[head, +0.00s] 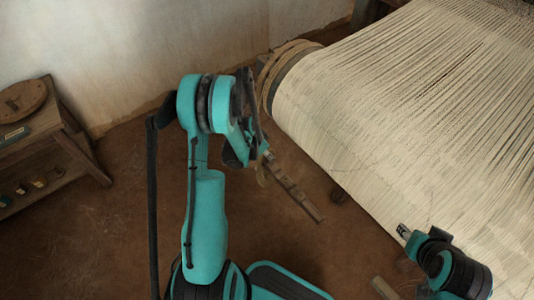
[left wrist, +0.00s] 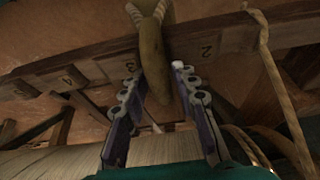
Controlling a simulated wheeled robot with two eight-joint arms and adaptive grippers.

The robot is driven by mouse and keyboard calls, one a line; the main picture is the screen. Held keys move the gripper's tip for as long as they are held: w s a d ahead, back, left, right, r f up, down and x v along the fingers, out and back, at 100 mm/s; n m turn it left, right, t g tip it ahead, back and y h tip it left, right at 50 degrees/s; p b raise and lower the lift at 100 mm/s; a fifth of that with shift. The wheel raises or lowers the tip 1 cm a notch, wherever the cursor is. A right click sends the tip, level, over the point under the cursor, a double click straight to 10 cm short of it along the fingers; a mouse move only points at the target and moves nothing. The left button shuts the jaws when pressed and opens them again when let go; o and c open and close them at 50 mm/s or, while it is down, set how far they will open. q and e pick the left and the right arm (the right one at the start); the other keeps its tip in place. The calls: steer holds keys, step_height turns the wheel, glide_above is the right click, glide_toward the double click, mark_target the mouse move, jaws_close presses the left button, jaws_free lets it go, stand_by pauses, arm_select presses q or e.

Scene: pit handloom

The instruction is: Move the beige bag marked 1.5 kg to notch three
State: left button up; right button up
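A notched wooden bar (head: 292,190) lies below my left gripper in the head view. In the left wrist view the bar (left wrist: 100,70) carries numbers; 2 is readable right of centre and 4 on the left. A tan-beige bag-like thing (left wrist: 152,60) with striped cord at its top crosses the bar between these numbers; no weight mark is readable. My left gripper (left wrist: 157,72) has its fingers apart, one on each side of the tan thing, with small gaps seeming to show. In the head view the left gripper (head: 262,155) is mostly hidden by its arm. My right gripper (head: 403,232) is beside the warp, its fingers too small to judge.
The loom's warp sheet (head: 400,110) fills the right side. Rope (head: 272,75) coils around the beam end. A pale rope (left wrist: 275,80) hangs right of the left gripper. A wooden table (head: 55,130) stands at the left wall. Floor between table and arm is clear.

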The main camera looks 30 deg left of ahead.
arm_select(q)
steer(key=shift+r, duration=0.1)
stand_by(0.3)
steer(key=v, duration=1.2)
steer(key=s+d+r+n+t, duration=0.1)
steer(key=s+d+r, duration=0.4)
steer(key=s+d+r+n+t+y, duration=0.1)
steer(key=s+d+r+n, duration=0.1)
steer(key=s+d+r, duration=0.2)
steer(key=s+d+r+n+t, duration=0.1)
steer(key=s+d+r, duration=0.4)
steer(key=d, duration=0.3)
steer(key=shift+s+d+r+n+y, duration=0.1)
steer(key=shift+s+r+n+y, duration=0.2)
steer(key=shift+s+r+y, duration=0.1)
